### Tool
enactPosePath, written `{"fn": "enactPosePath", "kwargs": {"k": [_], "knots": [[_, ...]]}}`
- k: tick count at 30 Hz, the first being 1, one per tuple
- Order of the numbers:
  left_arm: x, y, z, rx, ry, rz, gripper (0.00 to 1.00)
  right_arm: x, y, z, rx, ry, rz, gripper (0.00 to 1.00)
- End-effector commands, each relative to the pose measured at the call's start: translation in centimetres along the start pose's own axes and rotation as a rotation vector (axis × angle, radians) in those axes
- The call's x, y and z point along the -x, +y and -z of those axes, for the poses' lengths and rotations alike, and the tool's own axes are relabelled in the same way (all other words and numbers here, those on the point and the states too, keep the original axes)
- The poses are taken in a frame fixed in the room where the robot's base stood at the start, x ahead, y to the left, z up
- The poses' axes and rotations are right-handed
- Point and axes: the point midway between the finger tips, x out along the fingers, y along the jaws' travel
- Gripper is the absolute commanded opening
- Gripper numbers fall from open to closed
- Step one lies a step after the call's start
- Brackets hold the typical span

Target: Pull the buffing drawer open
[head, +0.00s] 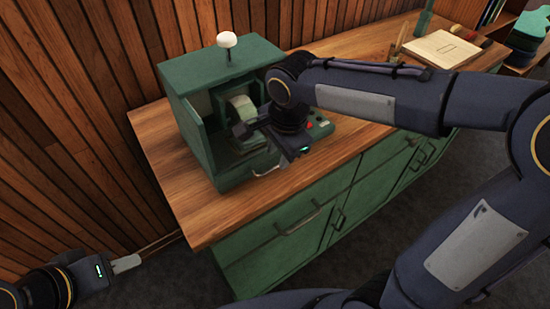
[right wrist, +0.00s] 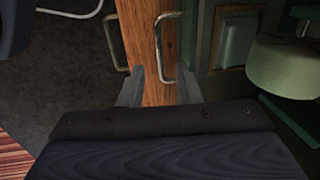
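The green buffing cabinet (head: 180,75) stands on the wooden counter with a pale wheel (head: 241,106) inside. The buffing drawer (head: 238,176) is at its base and looks shut. Its metal handle (head: 266,170) faces the counter's front edge. My right gripper (head: 290,152) is close beside this handle. In the right wrist view its two fingers (right wrist: 160,85) are apart, and the drawer handle (right wrist: 158,48) shows between them; contact cannot be told. My left gripper (head: 127,263) is low at the left, away from the cabinet; its finger gap is not clear.
The wooden counter (head: 350,146) has green drawers below, one with a handle (head: 300,220) that also shows in the right wrist view (right wrist: 112,42). A white knob (head: 227,40) tops the cabinet. A panelled wall (head: 60,120) stands behind. Floor at the front is clear.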

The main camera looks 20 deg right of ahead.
Motion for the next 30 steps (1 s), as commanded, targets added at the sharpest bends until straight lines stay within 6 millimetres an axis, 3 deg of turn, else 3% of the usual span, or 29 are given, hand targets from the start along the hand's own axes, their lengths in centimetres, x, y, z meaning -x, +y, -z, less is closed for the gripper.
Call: {"fn": "enactPosePath", "kwargs": {"k": [6,17,24,30], "knots": [[-0.1,0.0,0.0,0.0,0.0,0.0,0.36,-2.9,0.1,0.0,0.0,-0.001,-0.003,0.31],[-0.1,0.0,0.0,0.0,0.0,0.0,0.36,-3.5,0.0,0.0,0.001,-0.001,0.0,0.31],[-0.1,0.0,0.0,0.0,0.0,0.0,0.36,-3.5,0.0,0.0,0.001,-0.001,0.0,0.01],[-0.1,0.0,0.0,0.0,0.0,0.0,0.36,-3.5,0.0,0.0,0.001,-0.001,0.001,0.0]]}}
